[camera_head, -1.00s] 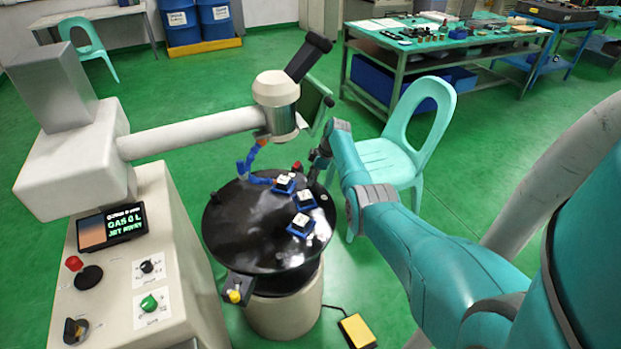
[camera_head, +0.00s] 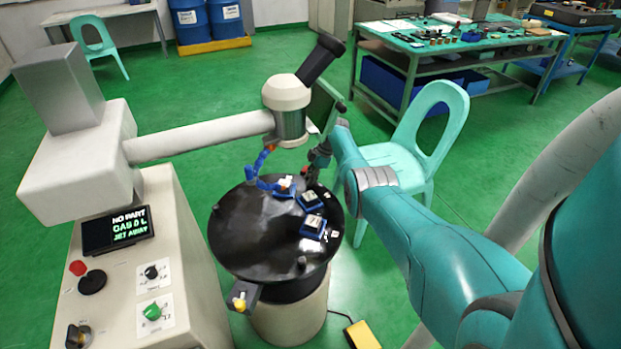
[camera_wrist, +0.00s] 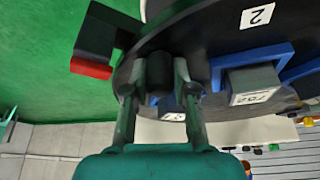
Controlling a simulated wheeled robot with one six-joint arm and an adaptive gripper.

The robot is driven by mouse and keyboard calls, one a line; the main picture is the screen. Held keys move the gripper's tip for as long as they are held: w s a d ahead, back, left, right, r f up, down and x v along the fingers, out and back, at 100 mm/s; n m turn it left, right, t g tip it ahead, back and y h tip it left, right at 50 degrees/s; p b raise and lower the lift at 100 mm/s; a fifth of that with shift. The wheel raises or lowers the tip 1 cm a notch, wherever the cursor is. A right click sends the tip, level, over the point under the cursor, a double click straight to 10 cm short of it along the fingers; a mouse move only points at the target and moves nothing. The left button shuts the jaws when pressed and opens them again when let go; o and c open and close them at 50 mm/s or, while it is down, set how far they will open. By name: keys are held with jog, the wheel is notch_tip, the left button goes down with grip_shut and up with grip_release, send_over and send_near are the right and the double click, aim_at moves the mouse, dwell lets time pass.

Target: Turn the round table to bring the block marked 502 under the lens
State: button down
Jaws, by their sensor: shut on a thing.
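The black round table (camera_head: 245,235) stands beside the machine; blue holders with pale-topped blocks sit on its right and far side. Two blocks show clearly in the head view, the front one (camera_head: 313,223) and one behind it (camera_head: 311,200); another (camera_head: 285,187) is partly behind the blue hose under the lens head (camera_head: 290,122). Their marks are too small there. In the wrist view a marked block (camera_wrist: 254,84) sits in a blue holder, its number not surely legible. My gripper (camera_wrist: 154,75) is shut on a black upright peg (camera_wrist: 160,72) at the table's far right rim.
A black post with a red part (camera_wrist: 92,70) stands close to my fingers. A bracket with a yellow knob (camera_head: 240,302) is at the front rim. The screen (camera_head: 117,230) reads NO PART. A turquoise chair (camera_head: 430,135) stands close behind my arm.

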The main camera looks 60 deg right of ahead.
jog(key=c, duration=0.9)
grip_release()
jog(key=v, duration=1.2)
